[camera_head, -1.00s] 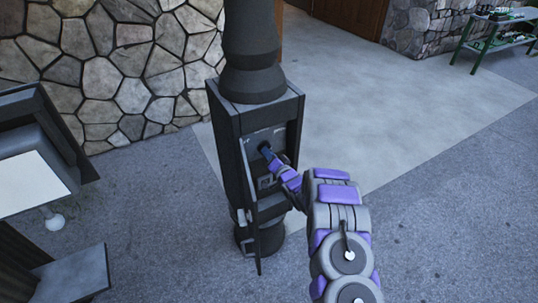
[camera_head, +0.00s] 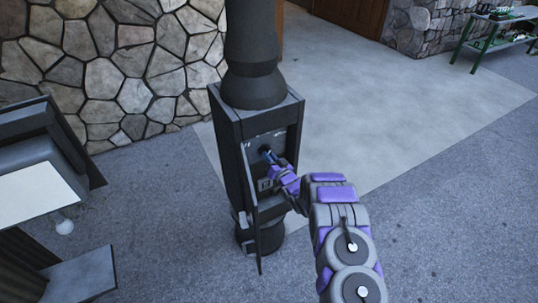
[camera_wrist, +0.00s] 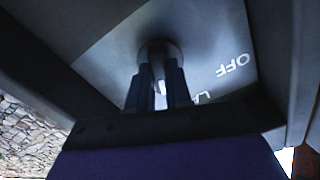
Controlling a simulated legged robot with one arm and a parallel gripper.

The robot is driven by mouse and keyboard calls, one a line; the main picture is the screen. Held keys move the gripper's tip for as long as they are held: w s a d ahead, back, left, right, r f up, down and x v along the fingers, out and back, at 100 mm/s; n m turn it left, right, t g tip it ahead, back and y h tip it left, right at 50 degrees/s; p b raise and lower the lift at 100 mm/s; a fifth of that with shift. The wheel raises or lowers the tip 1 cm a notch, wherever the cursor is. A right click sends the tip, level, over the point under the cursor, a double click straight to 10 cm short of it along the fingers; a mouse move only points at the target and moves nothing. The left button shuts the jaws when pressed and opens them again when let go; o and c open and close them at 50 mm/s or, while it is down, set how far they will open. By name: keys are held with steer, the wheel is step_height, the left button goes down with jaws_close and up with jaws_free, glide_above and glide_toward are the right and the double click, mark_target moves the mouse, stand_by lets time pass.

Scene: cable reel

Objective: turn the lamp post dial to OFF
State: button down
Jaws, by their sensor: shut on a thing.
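The dark lamp post (camera_head: 252,88) stands in the middle of the head view with its box open at the front. My gripper (camera_head: 268,155) reaches into the box from the right. In the wrist view, my gripper (camera_wrist: 157,80) is shut on the round dial (camera_wrist: 160,52) on a grey panel (camera_wrist: 205,48). The fingers cover much of the dial. A white "OFF" label (camera_wrist: 233,66) shows to the right of the dial, and part of another label (camera_wrist: 203,97) shows lower down. I cannot tell where the dial points.
The box's narrow door (camera_head: 252,205) hangs open at the left of my gripper. A dark structure with a white panel (camera_head: 38,195) stands at the left. A stone wall (camera_head: 110,60) is behind. Paved floor (camera_head: 390,100) is clear to the right, with a green shelf (camera_head: 490,38) far off.

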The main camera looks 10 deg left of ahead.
steer(key=shift+s+f+n+p, duration=0.15)
steer(key=shift+n+p, duration=0.7)
steer(key=shift+n, duration=2.7)
steer(key=shift+w+f+n+p, duration=0.1)
steer(key=shift+n+p, duration=0.7)
steer(key=shift+n, duration=2.75)
steer(key=shift+s, duration=0.1)
steer(key=c, duration=1.3)
jaws_free()
steer(key=shift+o, duration=1.3)
steer(key=shift+r, duration=0.15)
steer(key=p+v, duration=0.2)
steer(key=v, duration=1.5)
